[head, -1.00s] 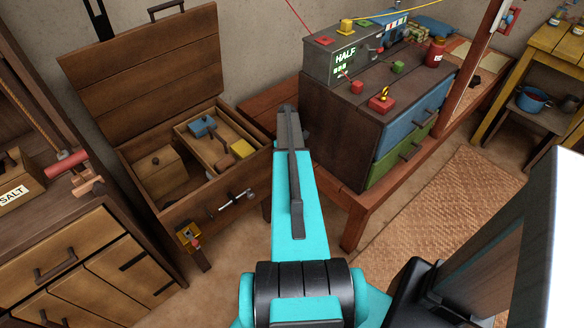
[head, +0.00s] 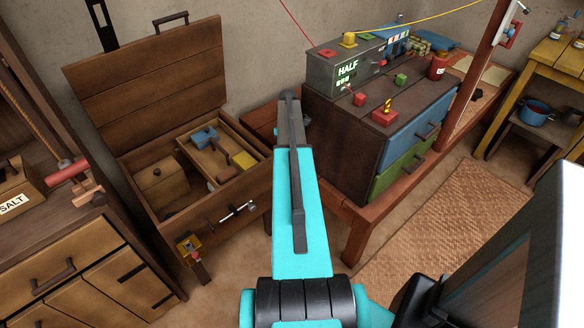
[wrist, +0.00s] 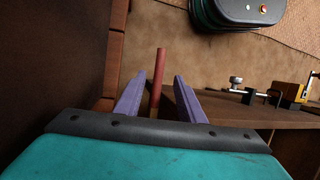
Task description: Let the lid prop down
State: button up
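The wooden chest (head: 215,222) stands at the left in the head view, with its lid (head: 150,85) raised and leaning back towards the wall. In the wrist view, a thin red rod (wrist: 157,80) stands between my gripper's (wrist: 160,82) two purple fingers. The fingers are open, with a gap on each side of the rod. I cannot be sure that the rod is the lid prop, and its lower end is hidden behind my gripper. In the head view my own arm hides the gripper and the chest's right side.
Inside the chest are a tray (head: 212,172) with a blue item and a yellow block, and a wooden box (head: 162,183). A latch (head: 190,247) is on the chest front. A dark cabinet (head: 340,135) stands on a red bench to the right. A woven mat (head: 450,220) covers the floor.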

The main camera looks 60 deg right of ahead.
jog(key=shift+v, duration=0.85)
